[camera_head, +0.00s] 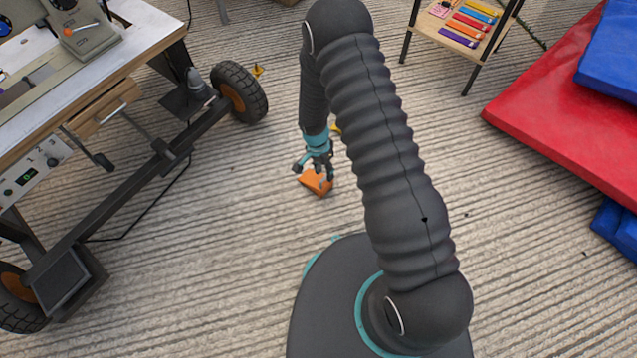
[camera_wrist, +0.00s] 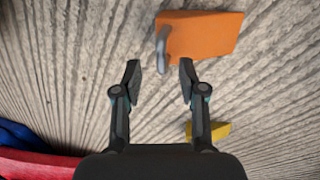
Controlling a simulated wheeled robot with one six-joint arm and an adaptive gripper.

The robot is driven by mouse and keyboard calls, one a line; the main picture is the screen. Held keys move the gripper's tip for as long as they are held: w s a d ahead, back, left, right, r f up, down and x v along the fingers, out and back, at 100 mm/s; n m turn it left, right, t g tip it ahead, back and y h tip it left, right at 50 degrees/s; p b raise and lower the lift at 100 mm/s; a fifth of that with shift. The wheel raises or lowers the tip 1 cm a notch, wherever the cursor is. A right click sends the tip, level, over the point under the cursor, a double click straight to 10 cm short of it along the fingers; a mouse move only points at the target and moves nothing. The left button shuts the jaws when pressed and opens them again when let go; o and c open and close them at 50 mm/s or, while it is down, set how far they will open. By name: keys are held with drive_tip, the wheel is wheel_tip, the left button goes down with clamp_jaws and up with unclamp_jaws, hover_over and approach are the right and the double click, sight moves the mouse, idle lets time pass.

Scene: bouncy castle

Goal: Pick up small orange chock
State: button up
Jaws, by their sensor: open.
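The small orange chock (camera_head: 314,183) lies on the grooved floor in the head view, just below my gripper (camera_head: 318,172). In the wrist view the orange chock (camera_wrist: 205,35) is at the top, a little right of centre, with a small grey part at its left end. My gripper (camera_wrist: 159,75) is open and empty there. Its two fingers are spread apart, and the chock appears past the fingertips, not between them. In the head view the fingers partly cover the chock.
A yellow object (camera_wrist: 208,131) lies beside the right finger in the wrist view. A wheeled workbench (camera_head: 125,45) with a rubber tyre (camera_head: 240,92) stands at left. A small shelf (camera_head: 462,28) stands at the back. Red (camera_head: 570,110) and blue mats lie at right.

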sight(325, 177)
drive_tip(key=shift+s+d+f, duration=0.1)
drive_tip(key=shift+s+f, duration=0.05)
drive_tip(key=shift+f, duration=0.8)
drive_tip(key=shift+s+d+f, duration=0.1)
drive_tip(key=shift+f, duration=0.8)
clamp_jaws()
